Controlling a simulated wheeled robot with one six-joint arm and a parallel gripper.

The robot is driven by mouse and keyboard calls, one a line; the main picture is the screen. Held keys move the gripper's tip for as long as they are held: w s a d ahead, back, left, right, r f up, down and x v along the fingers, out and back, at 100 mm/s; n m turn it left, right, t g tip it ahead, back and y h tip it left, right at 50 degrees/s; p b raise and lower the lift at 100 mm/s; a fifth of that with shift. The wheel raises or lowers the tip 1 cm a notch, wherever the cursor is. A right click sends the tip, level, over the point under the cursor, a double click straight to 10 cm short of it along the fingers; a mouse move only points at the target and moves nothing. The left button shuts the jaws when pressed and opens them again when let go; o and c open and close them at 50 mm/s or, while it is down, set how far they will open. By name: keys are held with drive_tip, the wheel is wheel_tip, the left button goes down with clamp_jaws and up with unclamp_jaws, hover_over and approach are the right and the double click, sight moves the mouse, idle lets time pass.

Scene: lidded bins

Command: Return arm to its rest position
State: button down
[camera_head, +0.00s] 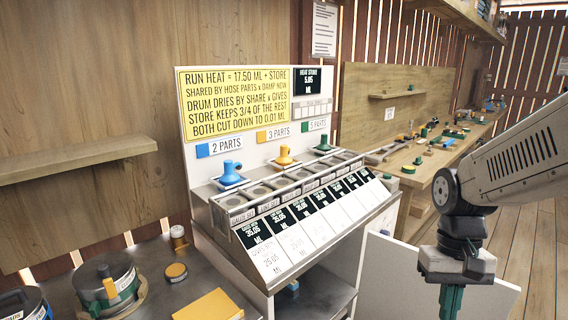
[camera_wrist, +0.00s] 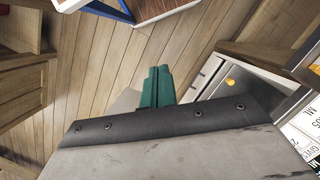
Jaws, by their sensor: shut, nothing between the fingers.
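My arm enters the head view from the right edge. My gripper (camera_head: 451,302) hangs from it, pointing down, at the lower right. Its green fingers are together and hold nothing; the tips run out of the bottom of the picture. In the wrist view the green fingers (camera_wrist: 156,86) are also closed together, with wooden floor beyond them. My gripper is to the right of the bin stand (camera_head: 330,235) and apart from it as far as I can see.
The stand carries a row of lidded bins (camera_head: 262,190) and a yellow sign (camera_head: 238,103). A workbench with small parts (camera_head: 440,143) runs along the back right. A drum (camera_head: 105,280) and a yellow block (camera_head: 208,305) sit at lower left. Plank floor (camera_head: 535,240) is open at right.

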drive_tip(key=s+a+r+n+t, duration=0.1)
drive_tip(key=s+r+t, duration=0.3)
drive_tip(key=s+r, duration=0.5)
drive_tip(key=shift+s+a+n, duration=0.3)
drive_tip(key=shift+s+a, duration=0.3)
drive_tip(key=shift+s, duration=0.4)
